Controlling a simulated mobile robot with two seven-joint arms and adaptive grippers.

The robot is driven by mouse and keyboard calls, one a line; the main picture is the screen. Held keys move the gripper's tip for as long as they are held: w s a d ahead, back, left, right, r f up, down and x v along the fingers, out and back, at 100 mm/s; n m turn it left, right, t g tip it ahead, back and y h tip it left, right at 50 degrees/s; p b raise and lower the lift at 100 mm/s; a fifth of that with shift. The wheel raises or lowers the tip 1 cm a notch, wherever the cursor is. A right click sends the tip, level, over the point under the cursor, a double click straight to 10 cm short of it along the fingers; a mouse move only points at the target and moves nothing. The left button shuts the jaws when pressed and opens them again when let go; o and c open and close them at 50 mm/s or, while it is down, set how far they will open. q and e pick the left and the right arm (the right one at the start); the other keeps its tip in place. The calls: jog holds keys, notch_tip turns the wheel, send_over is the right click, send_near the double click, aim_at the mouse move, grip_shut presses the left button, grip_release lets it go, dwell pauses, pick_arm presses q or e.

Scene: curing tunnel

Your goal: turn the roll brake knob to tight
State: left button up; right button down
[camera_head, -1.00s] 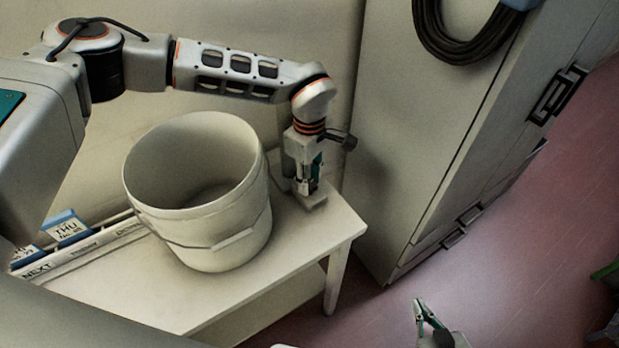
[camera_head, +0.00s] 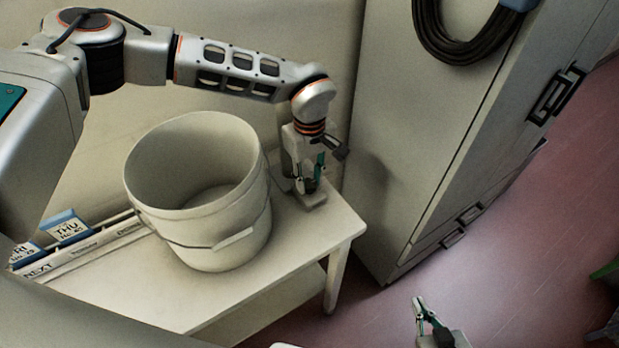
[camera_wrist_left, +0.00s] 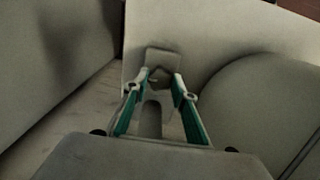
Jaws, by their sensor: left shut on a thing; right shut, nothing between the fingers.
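My left gripper (camera_head: 312,182) points down at a small pale fixture (camera_head: 314,201) near the right end of the white table. In the left wrist view, the green-sided fingers of this gripper (camera_wrist_left: 160,88) close around a small grey piece, taken as the roll brake knob (camera_wrist_left: 159,74). The fingers and wrist hide most of the knob in the head view. I cannot read its setting or any marking. My right gripper (camera_head: 425,308) is shut and empty, low at the right over the floor, away from the table.
A large pale bucket (camera_head: 225,235) stands on the table (camera_head: 190,305), close left of my left gripper. A tall grey cabinet (camera_head: 410,150) with black handles stands to the right, with a coiled black cable (camera_head: 465,45) on it. Day cards (camera_head: 68,228) sit at the table's left.

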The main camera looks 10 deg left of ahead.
aim_at(309, 183)
pick_arm(q)
jog(key=o, duration=1.1)
notch_tip(309, 183, up, 12)
dwell(0.4)
